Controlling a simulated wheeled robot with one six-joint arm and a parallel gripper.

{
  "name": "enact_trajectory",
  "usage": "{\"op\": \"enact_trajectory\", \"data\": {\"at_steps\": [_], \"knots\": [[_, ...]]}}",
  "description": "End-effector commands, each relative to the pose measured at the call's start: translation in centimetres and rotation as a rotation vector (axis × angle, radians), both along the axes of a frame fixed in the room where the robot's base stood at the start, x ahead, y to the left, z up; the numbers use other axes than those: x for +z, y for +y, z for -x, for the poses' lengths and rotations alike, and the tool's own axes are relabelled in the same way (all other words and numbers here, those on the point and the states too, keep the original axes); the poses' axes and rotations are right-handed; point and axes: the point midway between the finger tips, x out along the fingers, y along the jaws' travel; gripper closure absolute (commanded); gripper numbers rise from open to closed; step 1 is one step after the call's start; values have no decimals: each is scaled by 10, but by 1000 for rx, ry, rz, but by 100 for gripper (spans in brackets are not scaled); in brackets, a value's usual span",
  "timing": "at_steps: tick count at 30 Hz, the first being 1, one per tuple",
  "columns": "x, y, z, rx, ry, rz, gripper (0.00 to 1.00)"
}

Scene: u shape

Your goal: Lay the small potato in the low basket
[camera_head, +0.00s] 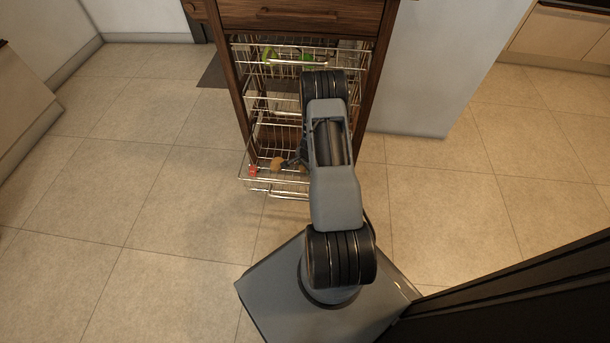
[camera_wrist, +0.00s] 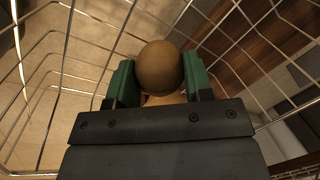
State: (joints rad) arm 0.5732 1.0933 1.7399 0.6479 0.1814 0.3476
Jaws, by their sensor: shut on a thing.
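The small potato (camera_wrist: 160,66) is brown and round, and it sits between the green fingers of my gripper (camera_wrist: 160,82) in the wrist view. My gripper is shut on it. In the head view the potato (camera_head: 277,163) shows at the low basket, beside the dark tip of my gripper (camera_head: 287,163). The low basket (camera_head: 262,182) is a pulled-out wire basket at the bottom of the wooden cabinet. Its wires surround the potato in the wrist view. Whether the potato touches the basket floor I cannot tell. A paler tan patch below it is partly hidden by my gripper.
A small red item (camera_head: 253,170) is at the left of the low basket. An upper wire basket (camera_head: 285,62) holds green items (camera_head: 268,55). The wooden cabinet (camera_head: 240,105) frames the baskets. Tiled floor (camera_head: 165,150) is clear to the left.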

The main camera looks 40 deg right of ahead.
Motion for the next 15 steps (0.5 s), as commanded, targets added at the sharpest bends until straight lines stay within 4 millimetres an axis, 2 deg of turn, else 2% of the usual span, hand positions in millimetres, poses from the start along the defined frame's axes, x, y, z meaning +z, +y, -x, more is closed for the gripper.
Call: {"op": "enact_trajectory", "data": {"at_steps": [10, 15], "knots": [[-45, 0, 0, 1, 0, -1, 78], [-49, 0, 0, 3, -1, 1, 78]]}}
